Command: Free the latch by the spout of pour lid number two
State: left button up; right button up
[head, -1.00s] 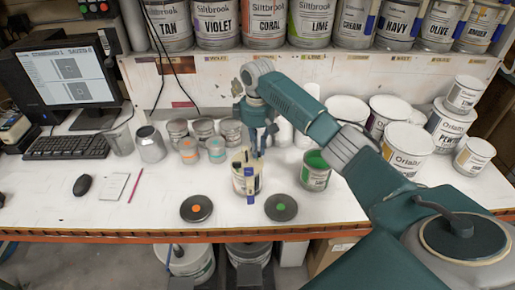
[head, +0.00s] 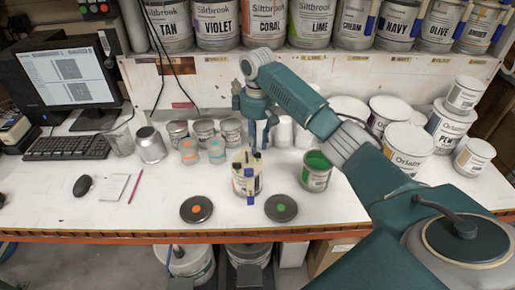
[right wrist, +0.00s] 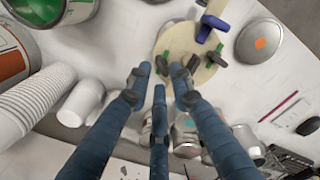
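A can with a round cream pour lid (head: 246,160) stands upright near the bench's front, with dark and blue latch parts around its rim. In the right wrist view the lid (right wrist: 182,42) shows from above with a blue latch (right wrist: 204,34), green-and-black latches (right wrist: 163,64) and a cream spout-like part (right wrist: 216,8) at its upper right. I cannot read a number on it. My right gripper (head: 259,145) is above and just behind the can, fingers down. In the right wrist view its fingers (right wrist: 159,76) are apart and empty, with the left tips near the lid's edge. My left gripper is not in view.
An open can of green paint (head: 316,172) stands right of the lidded can. Two dark discs, orange-dotted (head: 196,209) and green-dotted (head: 281,208), lie in front. Small jars (head: 205,130) stand left, white tubs (head: 405,147) right. The bench's front left is mostly clear.

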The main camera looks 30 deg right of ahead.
notch_tip(320, 180, up, 9)
jog(key=shift+o, duration=0.5)
